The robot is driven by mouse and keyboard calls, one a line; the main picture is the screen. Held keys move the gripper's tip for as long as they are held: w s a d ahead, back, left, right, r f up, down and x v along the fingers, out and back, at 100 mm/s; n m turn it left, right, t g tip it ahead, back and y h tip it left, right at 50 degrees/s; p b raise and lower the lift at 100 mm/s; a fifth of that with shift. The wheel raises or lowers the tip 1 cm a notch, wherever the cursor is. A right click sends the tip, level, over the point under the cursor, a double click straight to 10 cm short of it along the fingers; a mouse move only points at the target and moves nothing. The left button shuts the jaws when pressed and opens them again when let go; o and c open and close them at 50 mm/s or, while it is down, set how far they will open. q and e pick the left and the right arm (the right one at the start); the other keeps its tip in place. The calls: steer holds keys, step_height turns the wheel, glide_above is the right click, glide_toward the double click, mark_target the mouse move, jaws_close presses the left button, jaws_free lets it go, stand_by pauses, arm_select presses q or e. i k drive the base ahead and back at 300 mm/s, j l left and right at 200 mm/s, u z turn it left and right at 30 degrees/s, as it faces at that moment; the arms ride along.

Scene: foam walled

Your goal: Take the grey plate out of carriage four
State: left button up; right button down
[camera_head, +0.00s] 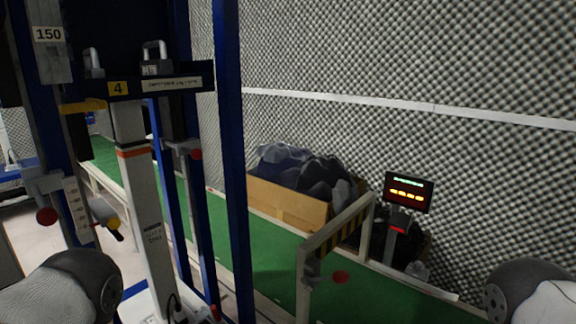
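A dark crossbar with a yellow "4" label (118,88) and a printed strip spans a blue upright frame on the left; I take it as carriage four. Two metal handles (154,51) stand on top of it. A light grey upright piece (146,205) with an orange band hangs or stands below the crossbar. I cannot tell whether it is the grey plate. A grey block marked "150" (48,35) is at the upper left. Parts of my arms show at the lower left and lower right corners; neither gripper is in view.
A green belt (265,262) runs behind the blue posts (233,160). A cardboard box (285,203) of dark foam stands beyond it. A striped barrier (340,227) with a red knob and a small lit display (408,192) are at right. A foam wall closes the back.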

mark_target(93, 71)
steer(key=i+j+u, duration=0.1)
steer(key=u, duration=0.3)
steer(key=i+u, duration=0.3)
steer(key=u, duration=0.15)
steer(key=i+u, duration=0.2)
steer(key=u, duration=0.2)
